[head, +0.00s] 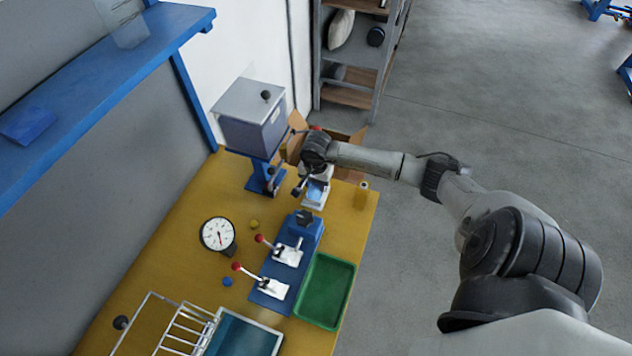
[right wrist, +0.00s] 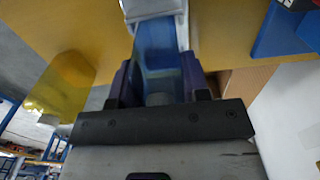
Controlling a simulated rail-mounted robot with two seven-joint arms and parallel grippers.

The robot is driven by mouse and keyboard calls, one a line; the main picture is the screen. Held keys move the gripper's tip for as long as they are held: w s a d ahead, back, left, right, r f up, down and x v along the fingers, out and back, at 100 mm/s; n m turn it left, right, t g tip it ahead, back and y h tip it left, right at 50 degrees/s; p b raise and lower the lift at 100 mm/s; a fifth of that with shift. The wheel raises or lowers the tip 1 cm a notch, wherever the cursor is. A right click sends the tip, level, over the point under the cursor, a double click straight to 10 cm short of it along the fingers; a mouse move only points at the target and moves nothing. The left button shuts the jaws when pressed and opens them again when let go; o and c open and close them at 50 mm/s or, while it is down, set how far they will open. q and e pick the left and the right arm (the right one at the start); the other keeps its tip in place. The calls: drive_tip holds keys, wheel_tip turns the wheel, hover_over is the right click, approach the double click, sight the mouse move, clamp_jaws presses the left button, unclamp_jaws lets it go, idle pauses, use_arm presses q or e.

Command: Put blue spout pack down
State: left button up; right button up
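The blue spout pack (right wrist: 158,48) is a translucent blue piece between the two fingers of my right gripper (right wrist: 160,78) in the right wrist view. The fingers press against both its sides. Its far end meets a white fixture (right wrist: 155,10); I cannot tell whether it rests in it or just above it. In the head view the pack (head: 317,190) shows as a blue patch at the white fixture (head: 312,205), below my right gripper (head: 317,176), near the bench's right edge. My left gripper is not in view.
On the yellow bench (head: 180,235) stand a grey box on a blue stand (head: 250,110), a yellow bottle (head: 361,194), a dial gauge (head: 217,234), red-knobbed clamps on a blue base (head: 290,255), a green tray (head: 325,290) and a wire rack (head: 185,325). A cardboard box (head: 345,140) is behind.

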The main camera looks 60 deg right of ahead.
drive_tip(key=o, duration=0.5)
drive_tip(key=shift+c, duration=0.2)
